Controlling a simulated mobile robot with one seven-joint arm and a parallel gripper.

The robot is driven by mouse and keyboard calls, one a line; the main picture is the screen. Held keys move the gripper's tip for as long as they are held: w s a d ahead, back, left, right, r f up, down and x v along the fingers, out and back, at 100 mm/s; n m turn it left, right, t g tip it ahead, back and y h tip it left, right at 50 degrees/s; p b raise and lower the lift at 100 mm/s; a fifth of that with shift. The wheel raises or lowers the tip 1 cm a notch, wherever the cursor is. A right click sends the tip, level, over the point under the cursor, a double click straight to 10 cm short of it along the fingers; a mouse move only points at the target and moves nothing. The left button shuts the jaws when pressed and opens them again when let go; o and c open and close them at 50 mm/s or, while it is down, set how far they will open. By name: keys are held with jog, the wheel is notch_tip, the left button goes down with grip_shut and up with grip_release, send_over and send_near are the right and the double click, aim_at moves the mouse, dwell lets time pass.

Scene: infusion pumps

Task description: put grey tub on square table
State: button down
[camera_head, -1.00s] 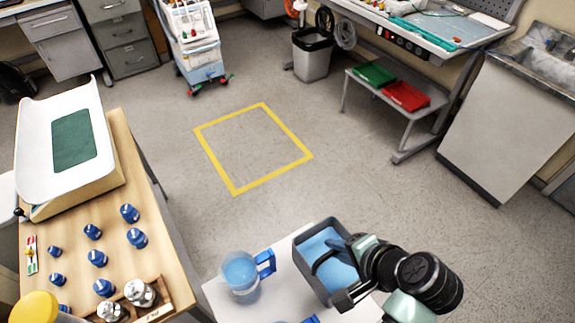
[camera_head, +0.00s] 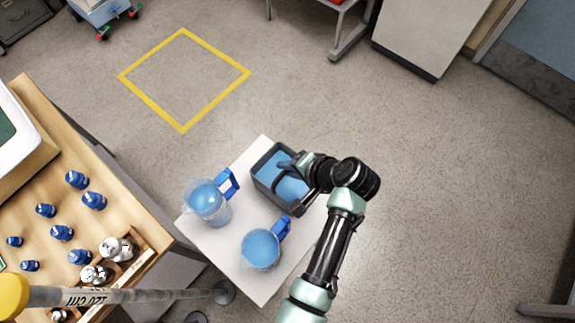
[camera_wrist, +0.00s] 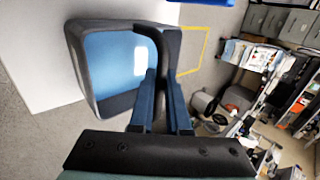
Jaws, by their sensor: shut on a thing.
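The grey tub (camera_head: 263,181) is a rectangular open box with blue contents. It is over the far right side of the white square table (camera_head: 233,250); I cannot tell whether its base touches the top. My gripper (camera_head: 291,163) is shut on the tub's wall. In the wrist view, the tub (camera_wrist: 78,62) fills the left middle, with both fingers (camera_wrist: 160,95) closed at its near right wall. The tub's underside is hidden.
Two clear jugs with blue liquid and blue handles, one at the left (camera_head: 208,203) and one in front (camera_head: 261,249), stand on the same table. A wooden table (camera_head: 130,215) with blue bottles is at left. A yellow floor square (camera_head: 184,130) lies beyond open floor.

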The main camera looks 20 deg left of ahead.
jog(key=c, duration=1.2)
grip_release()
jog(key=shift+f, duration=0.1)
jog(key=o, duration=0.3)
